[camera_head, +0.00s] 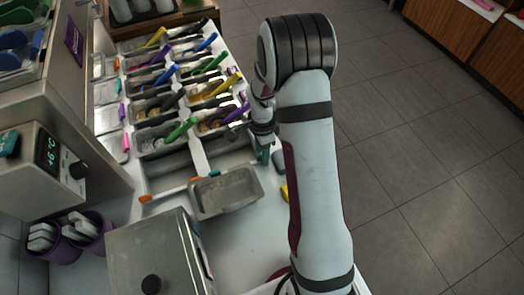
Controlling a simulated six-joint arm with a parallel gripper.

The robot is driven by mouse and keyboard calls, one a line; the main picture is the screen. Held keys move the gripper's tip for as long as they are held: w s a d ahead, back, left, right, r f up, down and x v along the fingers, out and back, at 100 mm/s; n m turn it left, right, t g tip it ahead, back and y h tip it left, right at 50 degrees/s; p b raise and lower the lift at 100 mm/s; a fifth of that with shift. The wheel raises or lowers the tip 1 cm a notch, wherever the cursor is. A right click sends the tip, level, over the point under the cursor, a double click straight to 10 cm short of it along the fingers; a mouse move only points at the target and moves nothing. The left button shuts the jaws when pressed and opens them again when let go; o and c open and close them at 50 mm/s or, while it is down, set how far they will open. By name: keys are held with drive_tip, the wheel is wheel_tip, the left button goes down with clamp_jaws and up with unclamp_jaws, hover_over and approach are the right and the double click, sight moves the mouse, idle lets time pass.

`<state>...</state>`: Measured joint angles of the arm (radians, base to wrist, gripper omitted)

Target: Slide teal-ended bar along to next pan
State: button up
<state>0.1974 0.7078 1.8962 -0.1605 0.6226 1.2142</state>
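A teal piece (263,154) shows just below my gripper (258,134), at the right side of the pan rows; it looks like the end of a bar, but the rest of the bar is hard to make out. My gripper is small, dark and partly hidden by my own arm; I cannot see whether its fingers are apart or touch the teal piece. Steel topping pans with coloured-handled utensils (183,128) fill the rows behind. An empty pan well (168,172) lies at the front left of the rows.
An orange-ended bar (146,198) lies along the front of the well. An empty steel pan (226,191) sits at the front. A lidded steel box (153,258), purple cups (90,228) and a display unit (45,165) stand at the left. Counter (245,250) is clear before my arm.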

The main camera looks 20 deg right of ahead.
clamp_jaws()
idle(1.2)
